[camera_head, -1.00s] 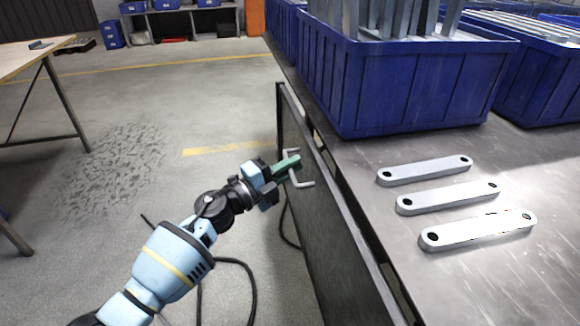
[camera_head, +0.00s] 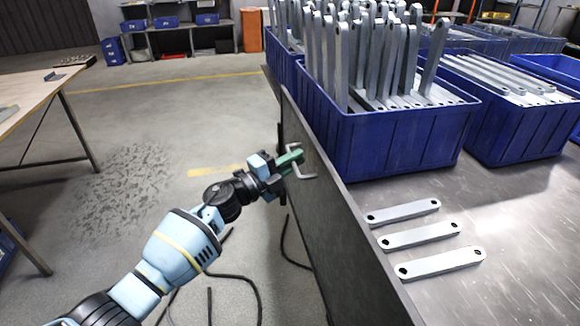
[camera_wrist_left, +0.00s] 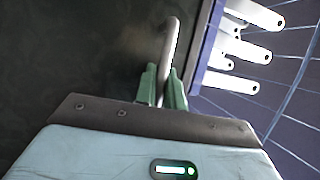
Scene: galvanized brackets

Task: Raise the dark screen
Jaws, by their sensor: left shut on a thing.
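The dark screen (camera_head: 335,228) is a tall dark panel standing along the left edge of the metal table. Its upper edge now stands above the table top and hides part of the table's edge. A pale bent handle (camera_head: 303,176) sticks out from its face near the top. My left gripper (camera_head: 292,163), with green fingers, is shut on this handle. In the left wrist view the green fingers (camera_wrist_left: 161,88) close around the handle's bar (camera_wrist_left: 170,45), with the dark panel (camera_wrist_left: 80,60) behind. My right gripper is not in view.
Three flat galvanized brackets (camera_head: 438,263) lie on the table (camera_head: 500,215). Blue crates (camera_head: 400,140) full of brackets stand behind them. A wooden-topped table (camera_head: 25,95) is at the far left.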

